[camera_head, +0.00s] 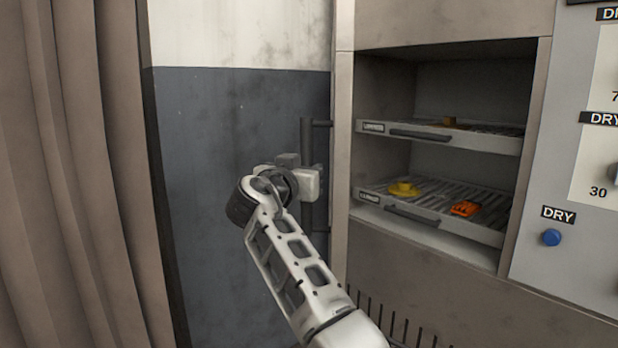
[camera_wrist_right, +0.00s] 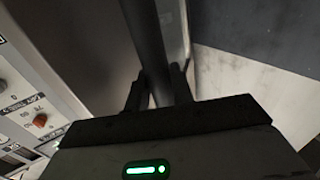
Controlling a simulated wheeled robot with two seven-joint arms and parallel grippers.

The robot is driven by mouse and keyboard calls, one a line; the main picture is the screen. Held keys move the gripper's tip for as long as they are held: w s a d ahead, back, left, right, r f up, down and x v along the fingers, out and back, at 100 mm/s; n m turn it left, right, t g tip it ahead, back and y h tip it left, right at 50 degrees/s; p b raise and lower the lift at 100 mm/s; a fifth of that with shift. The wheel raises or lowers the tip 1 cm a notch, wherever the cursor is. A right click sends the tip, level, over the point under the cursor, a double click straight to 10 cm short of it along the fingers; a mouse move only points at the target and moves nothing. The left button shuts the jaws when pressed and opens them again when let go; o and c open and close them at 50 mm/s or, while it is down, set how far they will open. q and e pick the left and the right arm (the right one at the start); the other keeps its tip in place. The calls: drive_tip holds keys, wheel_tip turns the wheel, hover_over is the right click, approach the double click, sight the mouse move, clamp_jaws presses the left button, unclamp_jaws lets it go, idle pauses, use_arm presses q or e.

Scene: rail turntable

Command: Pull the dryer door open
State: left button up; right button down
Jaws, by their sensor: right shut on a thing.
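The dryer's upright dark bar handle (camera_head: 306,212) stands at the left edge of the dryer front, held off a narrow beige upright (camera_head: 342,150) by short brackets. My right gripper (camera_head: 308,182) is shut on this bar at about mid-height. In the right wrist view the bar (camera_wrist_right: 146,40) runs between the two fingers (camera_wrist_right: 157,92). The dryer chamber (camera_head: 440,155) shows clearly with two racks inside. I cannot tell how far the dryer door stands open. My left gripper is not in view.
Yellow (camera_head: 403,189) and orange (camera_head: 464,208) pieces lie on the lower rack, a small brown piece (camera_head: 449,121) on the upper. A control panel with a blue button (camera_head: 551,237) is at right. A brown curtain (camera_head: 75,180) hangs at left, before a white and dark wall (camera_head: 225,130).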

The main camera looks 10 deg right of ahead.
drive_tip(key=shift+w+r, duration=0.1)
drive_tip(key=shift+r, duration=0.15)
drive_tip(key=c, duration=1.3)
unclamp_jaws()
drive_tip(key=shift+o, duration=0.2)
drive_tip(key=shift+f, duration=0.15)
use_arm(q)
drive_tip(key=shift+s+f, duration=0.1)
use_arm(e)
drive_tip(key=shift+f, duration=0.1)
